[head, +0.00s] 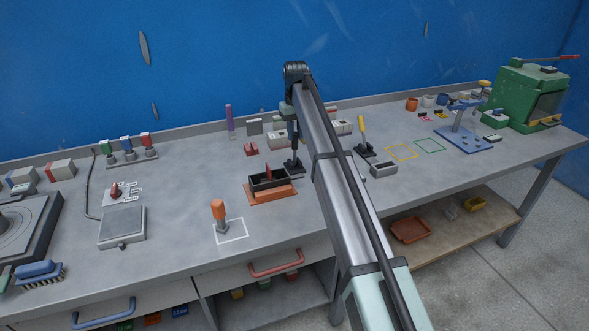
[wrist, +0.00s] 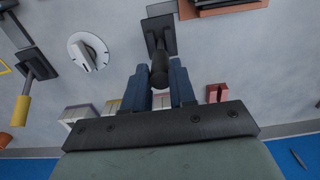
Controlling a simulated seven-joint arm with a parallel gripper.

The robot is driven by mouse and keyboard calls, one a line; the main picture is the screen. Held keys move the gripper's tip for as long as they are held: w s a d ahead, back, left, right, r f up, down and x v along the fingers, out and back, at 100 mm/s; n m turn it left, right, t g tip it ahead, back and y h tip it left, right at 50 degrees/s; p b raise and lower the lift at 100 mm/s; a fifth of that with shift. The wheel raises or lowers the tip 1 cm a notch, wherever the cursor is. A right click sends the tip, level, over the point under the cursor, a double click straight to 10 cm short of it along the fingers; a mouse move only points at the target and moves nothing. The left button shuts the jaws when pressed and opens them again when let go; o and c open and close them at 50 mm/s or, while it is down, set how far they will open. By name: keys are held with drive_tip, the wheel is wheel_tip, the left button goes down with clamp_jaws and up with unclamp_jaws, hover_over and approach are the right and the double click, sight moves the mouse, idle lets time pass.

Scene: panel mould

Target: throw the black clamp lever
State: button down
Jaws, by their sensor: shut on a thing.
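The black clamp lever (wrist: 159,72) stands on a dark base plate (wrist: 160,34) in the wrist view, its rounded grip between my fingers. My gripper (wrist: 160,68) has two blue fingers, shut on the lever's grip from both sides. In the head view my gripper (head: 292,132) is over the clamp's base (head: 294,168), and my arm hides part of the area to its right. Beside the clamp, to the left, is a dark mould on an orange base (head: 272,193). A similar clamp with a yellow handle (head: 361,125) stands to the right of my arm.
A red block (head: 251,149) and pale boxes stand close behind the clamp. A white dial (wrist: 88,51) shows in the wrist view.

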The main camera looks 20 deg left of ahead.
drive_tip(key=shift+w+a, duration=0.15)
drive_tip(key=shift+w+a, duration=0.6)
drive_tip(key=shift+w, duration=0.05)
idle(0.5)
drive_tip(key=shift+w+a, duration=0.45)
drive_tip(key=shift+a, duration=0.1)
idle(0.3)
